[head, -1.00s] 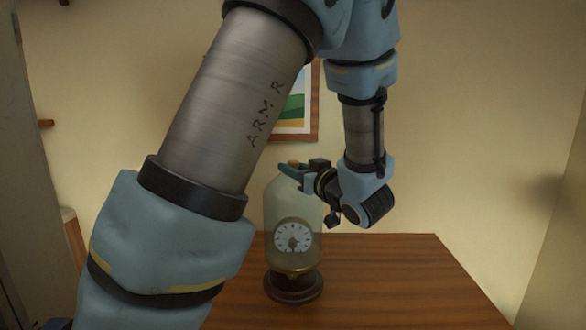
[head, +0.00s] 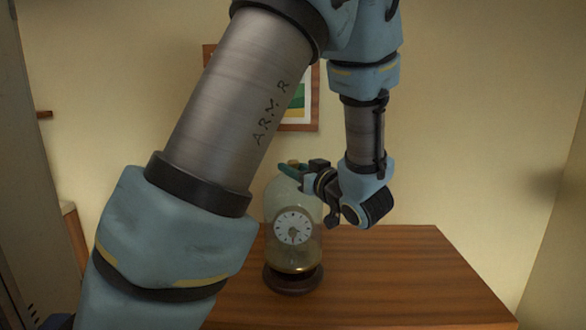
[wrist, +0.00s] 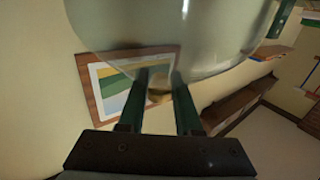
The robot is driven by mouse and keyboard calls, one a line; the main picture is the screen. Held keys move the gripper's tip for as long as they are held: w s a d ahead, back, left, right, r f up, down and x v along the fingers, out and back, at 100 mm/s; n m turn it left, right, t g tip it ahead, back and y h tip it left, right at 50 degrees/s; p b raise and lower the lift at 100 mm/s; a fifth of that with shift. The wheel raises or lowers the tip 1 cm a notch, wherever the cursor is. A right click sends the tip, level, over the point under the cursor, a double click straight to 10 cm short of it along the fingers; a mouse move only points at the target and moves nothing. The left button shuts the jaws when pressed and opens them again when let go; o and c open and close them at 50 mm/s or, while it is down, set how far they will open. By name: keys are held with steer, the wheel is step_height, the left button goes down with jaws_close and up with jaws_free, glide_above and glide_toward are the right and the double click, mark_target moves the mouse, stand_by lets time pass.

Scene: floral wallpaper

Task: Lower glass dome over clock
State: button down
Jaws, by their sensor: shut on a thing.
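My gripper (head: 296,168) is shut on the small brass-coloured knob (wrist: 159,88) at the top of the glass dome. The clear dome (head: 280,200) hangs upright around the clock in the head view. The clock (head: 292,227) has a round white face and shows through the glass. Its dark round base (head: 292,280) stands on the wooden table. The dome's lower edge is near the brass part just above the base; I cannot tell whether it touches. In the wrist view the dome (wrist: 180,35) fills the top, with the two green fingers at its knob.
The wooden table (head: 400,265) is bare to the right of the clock. A framed picture (head: 300,100) hangs on the wall behind, partly hidden by my arm. The wrist view shows a brown shelf (wrist: 235,105) at the right.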

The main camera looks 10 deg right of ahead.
mark_target(293, 183)
steer(key=shift+f, duration=0.1)
steer(key=shift+f+b, duration=0.65)
steer(key=shift+f, duration=0.25)
steer(key=shift+f+b, duration=0.6)
steer(key=shift+f, duration=0.3)
steer(key=c, duration=0.5)
jaws_free()
